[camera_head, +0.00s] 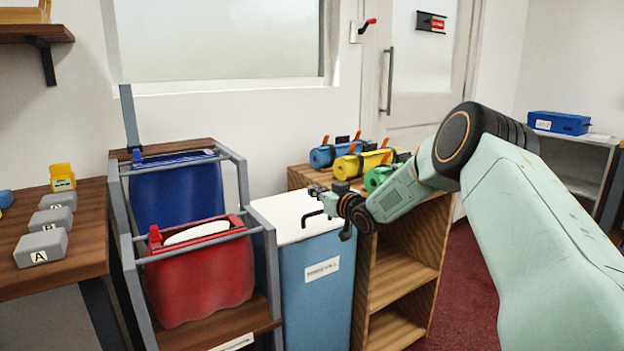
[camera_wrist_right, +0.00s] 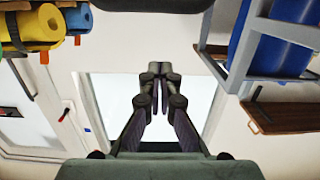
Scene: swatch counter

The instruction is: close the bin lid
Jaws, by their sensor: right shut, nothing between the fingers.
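The bin is a light blue box (camera_head: 318,290) with a white label on its front, between the grey rack and the wooden shelf. Its white lid (camera_head: 275,207) lies flat across the top in the head view, and I see no gap under it. My right gripper (camera_head: 312,206) is above the lid's right part, pointing left; I cannot tell whether it touches the lid. In the right wrist view my right gripper (camera_wrist_right: 155,72) has its fingers together and empty. The wrist view does not clearly show the lid. My left gripper is not in view.
A grey rack (camera_head: 248,190) left of the bin holds a blue container (camera_head: 175,195) and a red one (camera_head: 205,285). A wooden shelf (camera_head: 400,270) with coloured rolls stands right of the bin. Grey blocks (camera_head: 42,247) sit on the left table.

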